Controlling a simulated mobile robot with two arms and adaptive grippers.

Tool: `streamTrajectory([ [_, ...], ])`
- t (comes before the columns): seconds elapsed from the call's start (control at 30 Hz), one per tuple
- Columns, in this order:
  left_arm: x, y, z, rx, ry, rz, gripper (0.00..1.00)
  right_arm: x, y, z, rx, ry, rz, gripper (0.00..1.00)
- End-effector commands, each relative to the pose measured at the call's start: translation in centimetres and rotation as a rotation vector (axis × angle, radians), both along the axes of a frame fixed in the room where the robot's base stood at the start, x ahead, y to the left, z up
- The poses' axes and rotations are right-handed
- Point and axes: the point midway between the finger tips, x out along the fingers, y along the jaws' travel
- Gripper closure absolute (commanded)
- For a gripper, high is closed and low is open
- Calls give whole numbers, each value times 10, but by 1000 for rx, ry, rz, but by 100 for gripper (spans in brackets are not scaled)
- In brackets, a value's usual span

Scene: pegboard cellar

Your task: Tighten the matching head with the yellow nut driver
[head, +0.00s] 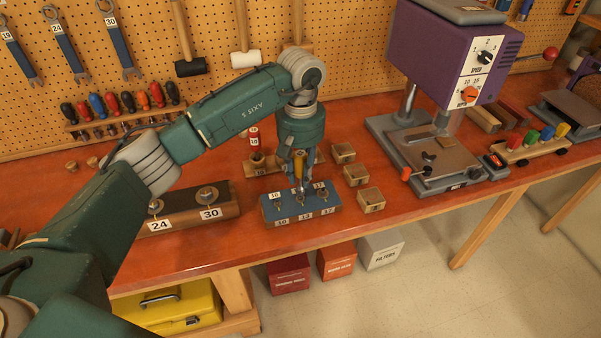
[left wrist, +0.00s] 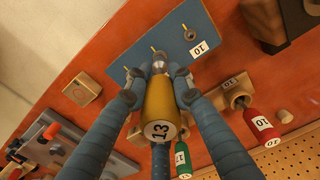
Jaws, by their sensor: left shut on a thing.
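The yellow nut driver (head: 299,165) is upright in my left gripper (head: 299,176), whose fingers are shut around it. In the left wrist view its yellow handle (left wrist: 159,105) reads 13. A blue block (head: 271,212) on the bench carries a row of heads, with labels 10, 13 and 17 along its front. The driver's lower end is over the middle head (head: 300,199), at label 13. Whether it is seated on that head I cannot tell. The head by label 10 (left wrist: 190,35) is clear of the gripper. My right gripper is out of view.
Small wooden boxes (head: 371,201) stand right of the block. A dark block (head: 185,223) labelled 24 and 30 is left. A drill press (head: 440,50) stands further right.

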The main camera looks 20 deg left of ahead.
Motion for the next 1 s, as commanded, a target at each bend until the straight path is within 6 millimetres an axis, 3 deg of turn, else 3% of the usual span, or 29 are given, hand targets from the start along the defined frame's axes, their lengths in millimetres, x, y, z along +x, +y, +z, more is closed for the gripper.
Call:
streamTrajectory([
  [1.0, 0, 0, -18, 0, 0, 0, 100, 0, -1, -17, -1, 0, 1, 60],
])
